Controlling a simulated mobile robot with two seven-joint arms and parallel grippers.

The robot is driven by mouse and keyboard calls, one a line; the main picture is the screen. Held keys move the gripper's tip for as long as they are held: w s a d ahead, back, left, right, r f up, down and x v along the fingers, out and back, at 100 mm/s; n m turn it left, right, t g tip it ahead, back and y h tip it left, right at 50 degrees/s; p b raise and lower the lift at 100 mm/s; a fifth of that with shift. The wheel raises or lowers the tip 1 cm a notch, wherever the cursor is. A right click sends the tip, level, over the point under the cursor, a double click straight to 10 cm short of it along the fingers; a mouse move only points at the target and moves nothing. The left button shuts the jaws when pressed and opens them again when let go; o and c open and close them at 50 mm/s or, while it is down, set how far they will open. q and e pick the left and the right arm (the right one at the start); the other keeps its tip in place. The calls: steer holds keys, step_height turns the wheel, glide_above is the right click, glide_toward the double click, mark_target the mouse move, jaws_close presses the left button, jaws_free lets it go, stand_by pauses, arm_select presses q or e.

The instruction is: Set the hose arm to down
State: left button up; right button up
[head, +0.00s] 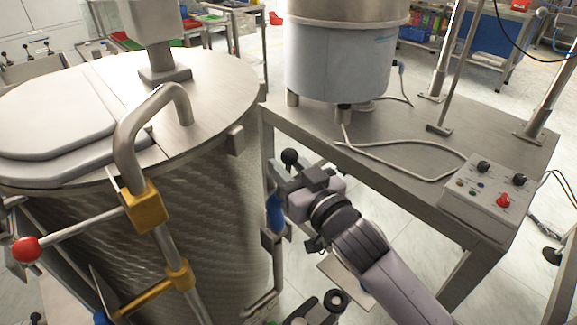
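What looks like the hose arm is a metal lever with a blue grip (275,212), standing roughly upright beside the large steel drum. Below the grip it meets a small metal block (272,239), and a thin pipe runs down from there. My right gripper (281,180) reaches in from the lower right, with its fingers at the top end of the blue grip. Its fingertips are small and partly hidden, so I cannot tell whether they are closed on the lever.
The steel drum (215,200) fills the left, with a bent pipe (150,115), yellow clamps and a red knob (26,249) in front. A metal table (420,120) on the right carries a round vessel (340,60) and a control box (488,195). A black ball (290,157) is near my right gripper.

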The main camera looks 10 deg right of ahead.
jaws_close()
